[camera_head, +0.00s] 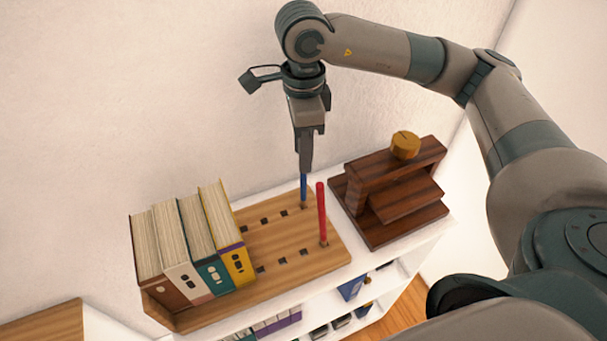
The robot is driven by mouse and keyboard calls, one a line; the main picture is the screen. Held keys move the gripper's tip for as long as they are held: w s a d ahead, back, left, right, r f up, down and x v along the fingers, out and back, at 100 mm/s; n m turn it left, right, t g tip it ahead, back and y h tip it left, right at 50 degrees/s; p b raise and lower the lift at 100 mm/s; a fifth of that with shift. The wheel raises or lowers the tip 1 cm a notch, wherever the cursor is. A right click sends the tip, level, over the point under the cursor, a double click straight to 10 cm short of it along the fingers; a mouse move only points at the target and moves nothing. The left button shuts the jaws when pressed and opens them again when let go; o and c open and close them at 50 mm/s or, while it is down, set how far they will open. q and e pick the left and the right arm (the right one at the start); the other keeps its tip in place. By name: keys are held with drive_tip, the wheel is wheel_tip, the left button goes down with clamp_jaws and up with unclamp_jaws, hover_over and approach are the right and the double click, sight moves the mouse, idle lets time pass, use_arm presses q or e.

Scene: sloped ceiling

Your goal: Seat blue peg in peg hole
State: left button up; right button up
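The blue peg (304,187) stands upright at the far right corner of the wooden board (285,238), directly below my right gripper (305,165). The gripper points straight down and its fingers meet around the peg's upper part, hiding it. The peg's lower end is at a hole in the back row; I cannot tell how deep it sits. A red peg (321,212) stands upright in the front row near the board's right end. Several empty dark square holes run in two rows across the board. My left gripper is not in view.
Several books (192,240) stand on the board's left end. A dark wooden stand (392,195) with a round golden knob (405,145) sits close to the right. All rest on a white shelf unit (350,268) against the wall.

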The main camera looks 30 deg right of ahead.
idle(0.3)
clamp_jaws()
